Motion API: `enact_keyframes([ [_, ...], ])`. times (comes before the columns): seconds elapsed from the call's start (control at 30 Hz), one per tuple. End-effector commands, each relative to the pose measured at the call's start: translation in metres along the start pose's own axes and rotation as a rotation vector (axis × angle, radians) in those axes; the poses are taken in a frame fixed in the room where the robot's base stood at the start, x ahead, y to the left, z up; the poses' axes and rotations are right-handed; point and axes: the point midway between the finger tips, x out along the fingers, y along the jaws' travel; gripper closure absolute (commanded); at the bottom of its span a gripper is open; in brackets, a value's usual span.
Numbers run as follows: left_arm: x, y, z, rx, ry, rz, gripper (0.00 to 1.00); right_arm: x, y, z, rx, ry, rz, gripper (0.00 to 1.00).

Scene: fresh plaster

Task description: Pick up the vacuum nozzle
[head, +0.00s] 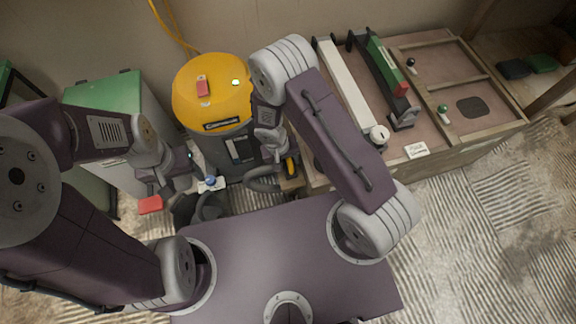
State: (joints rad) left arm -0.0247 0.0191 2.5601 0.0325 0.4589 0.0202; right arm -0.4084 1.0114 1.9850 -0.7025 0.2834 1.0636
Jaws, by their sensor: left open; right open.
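My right gripper (279,158) is open and points down close to this piece; any contact is hard to tell. My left gripper (172,187) is open, low and left of the drum, near a dark rounded hose part (209,204).
A green-topped cabinet (105,105) stands left of the vacuum. A red block-like item (150,204) shows beside my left gripper. A workbench (437,140) with rails, a green bar and wooden frames stands at right. The ridged floor at lower right is clear.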

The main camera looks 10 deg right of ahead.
Motion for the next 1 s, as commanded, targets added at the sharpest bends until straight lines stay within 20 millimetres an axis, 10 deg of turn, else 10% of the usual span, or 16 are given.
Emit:
enact_keyframes([
  [0.13,-0.002,0.0,0.0,0.0,0.0,0.0,0.38,-0.002,0.0,0.0,0.0,0.001,-0.001,0.53],
  [0.33,-0.002,0.0,0.0,0.0,0.0,0.0,0.38,-0.002,0.0,0.0,0.0,0.001,0.0,1.0],
  [0.6,-0.006,0.0,-0.001,0.0,0.0,0.0,0.38,-0.007,0.001,-0.001,0.0,0.002,0.0,1.0],
  [1.0,-0.056,0.001,-0.006,0.0,0.0,0.0,0.38,-0.093,0.018,-0.001,0.0,0.003,0.0,1.0],
])
